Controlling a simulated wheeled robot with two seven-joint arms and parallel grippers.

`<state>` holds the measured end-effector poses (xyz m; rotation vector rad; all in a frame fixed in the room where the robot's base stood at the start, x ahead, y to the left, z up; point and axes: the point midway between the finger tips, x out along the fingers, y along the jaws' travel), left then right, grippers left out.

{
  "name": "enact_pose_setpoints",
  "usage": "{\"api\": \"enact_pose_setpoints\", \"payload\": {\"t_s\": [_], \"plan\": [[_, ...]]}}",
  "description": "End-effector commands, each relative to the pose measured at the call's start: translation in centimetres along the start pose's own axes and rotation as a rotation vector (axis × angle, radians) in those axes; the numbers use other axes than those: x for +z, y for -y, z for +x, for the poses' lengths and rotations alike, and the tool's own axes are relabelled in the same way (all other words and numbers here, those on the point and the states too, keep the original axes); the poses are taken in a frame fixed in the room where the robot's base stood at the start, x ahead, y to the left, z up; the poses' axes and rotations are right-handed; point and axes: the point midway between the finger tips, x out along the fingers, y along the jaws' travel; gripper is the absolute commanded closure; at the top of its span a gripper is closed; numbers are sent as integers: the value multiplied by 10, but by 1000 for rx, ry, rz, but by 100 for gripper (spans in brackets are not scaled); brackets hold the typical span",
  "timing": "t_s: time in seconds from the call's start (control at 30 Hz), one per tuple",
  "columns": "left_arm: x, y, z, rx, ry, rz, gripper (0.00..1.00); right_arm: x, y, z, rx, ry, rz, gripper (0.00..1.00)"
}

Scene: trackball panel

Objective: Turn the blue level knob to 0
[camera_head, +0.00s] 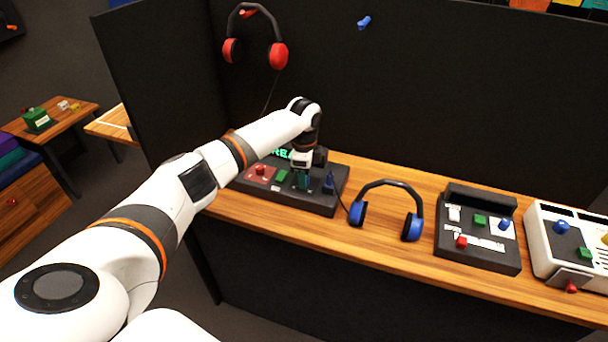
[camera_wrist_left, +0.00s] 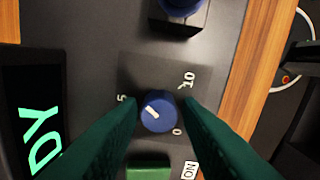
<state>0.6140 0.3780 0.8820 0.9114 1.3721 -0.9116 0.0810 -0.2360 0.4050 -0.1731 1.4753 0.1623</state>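The blue level knob (camera_wrist_left: 158,111) sits on a dark panel, with a short white pointer line slanting up-left, roughly toward the "5". Around it are the marks "5" (camera_wrist_left: 122,98), "10" (camera_wrist_left: 188,80) and "0" (camera_wrist_left: 177,131). My left gripper (camera_wrist_left: 160,108) is open, its dark green fingers on either side of the knob with it between them. I cannot tell whether either finger touches it. In the head view my left gripper (camera_head: 302,180) points down at the black panel (camera_head: 318,207) and hides the knob. My right gripper is not in view.
The panel has a green button (camera_wrist_left: 148,170), another blue control (camera_wrist_left: 181,6) and a screen with green letters (camera_wrist_left: 45,135). Blue-padded headphones (camera_head: 412,228), a black device (camera_head: 478,257) and a white device (camera_head: 540,240) stand to the right on the wooden bench. Dark partitions stand behind.

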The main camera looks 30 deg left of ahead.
Motion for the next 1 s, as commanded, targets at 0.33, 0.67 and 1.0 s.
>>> {"api": "enact_pose_setpoints", "payload": {"t_s": [0.33,0.67,1.0], "plan": [[0,0,-1,0,0,-5,100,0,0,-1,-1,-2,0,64],[0,0,-4,-2,1,-126,100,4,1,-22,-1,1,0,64],[1,1,-5,-3,2,-424,100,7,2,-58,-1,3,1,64]]}}
